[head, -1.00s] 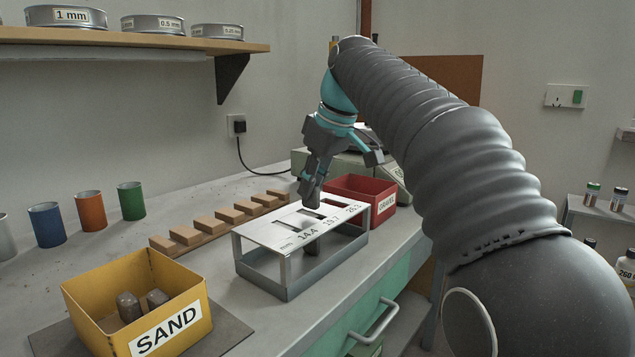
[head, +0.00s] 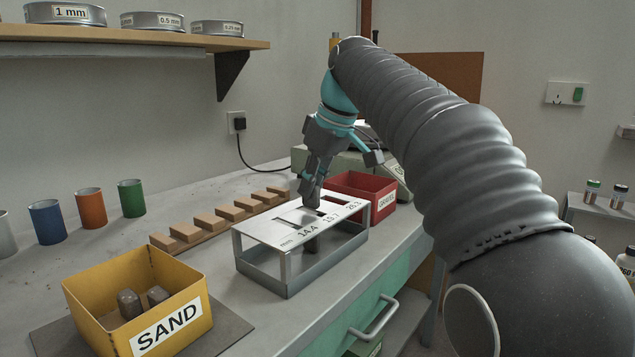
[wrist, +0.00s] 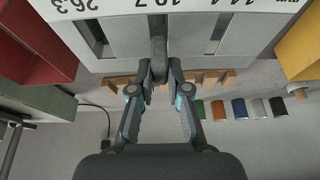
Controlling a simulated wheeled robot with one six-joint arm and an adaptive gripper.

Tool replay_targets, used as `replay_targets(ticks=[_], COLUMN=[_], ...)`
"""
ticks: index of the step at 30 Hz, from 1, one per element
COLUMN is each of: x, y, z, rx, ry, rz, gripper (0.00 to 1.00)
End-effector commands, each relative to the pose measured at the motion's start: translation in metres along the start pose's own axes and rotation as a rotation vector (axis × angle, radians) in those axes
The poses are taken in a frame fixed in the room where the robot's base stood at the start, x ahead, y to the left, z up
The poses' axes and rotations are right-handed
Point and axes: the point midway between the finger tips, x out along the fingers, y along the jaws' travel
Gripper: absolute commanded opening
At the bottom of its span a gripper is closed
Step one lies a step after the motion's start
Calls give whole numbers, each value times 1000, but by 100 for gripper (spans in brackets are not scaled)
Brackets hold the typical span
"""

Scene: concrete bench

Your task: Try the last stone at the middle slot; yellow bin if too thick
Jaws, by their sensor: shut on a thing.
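The slotted gauge (head: 262,232) is a pale metal plate on a frame, marked 14.4, 19.7 and 26.3. My gripper (head: 312,203) is upright over its middle slot, fingertips close to the plate. In the wrist view the fingers (wrist: 160,70) pinch the stone (wrist: 158,35) at the 19.7 slot, with a slot clear on either side. The yellow bin (head: 90,290), labelled SAND, stands front left with two brown stones (head: 130,304) inside.
A red bin (head: 381,207) labelled GRAVEL stands behind the gauge. A wooden rack (head: 195,236) with several blocks runs along its left. Coloured cups (head: 91,208) stand far left. A drawer handle (head: 375,322) juts from the bench front.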

Motion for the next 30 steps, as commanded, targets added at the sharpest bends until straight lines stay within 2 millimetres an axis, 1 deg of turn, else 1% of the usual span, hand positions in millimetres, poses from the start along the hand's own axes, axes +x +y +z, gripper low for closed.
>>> replay_targets(ticks=[11, 30], x=[0, 6], y=[0, 0], z=[0, 2], rx=[0, 0], ry=[0, 0], rz=[0, 0], gripper=[0, 0])
